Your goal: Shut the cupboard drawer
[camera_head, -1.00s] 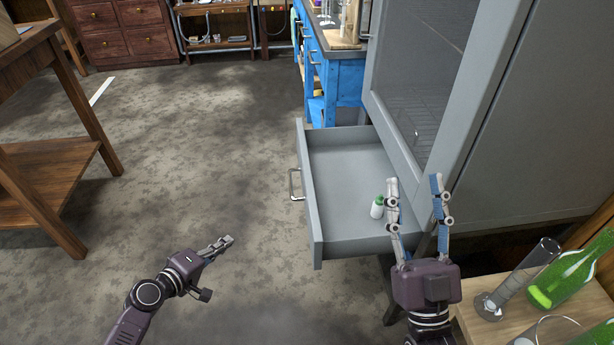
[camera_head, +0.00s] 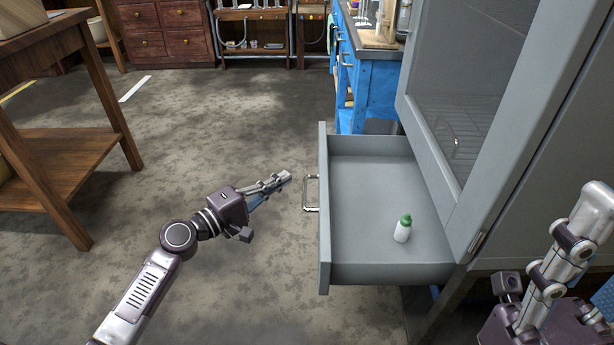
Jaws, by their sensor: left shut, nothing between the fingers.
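The grey cupboard (camera_head: 530,140) stands on the right. Its drawer (camera_head: 375,190) is pulled out to the left, with a metal handle (camera_head: 311,193) on its front. A small white bottle with a green cap (camera_head: 402,229) stands inside the drawer. My left gripper (camera_head: 288,178) is shut and empty, just left of the handle, with a small gap to it in the picture.
A wooden table (camera_head: 70,100) with a lower shelf stands at the left. A blue bench (camera_head: 365,85) stands behind the drawer. Wooden drawers (camera_head: 165,35) line the back. The floor (camera_head: 220,130) left of the drawer is clear.

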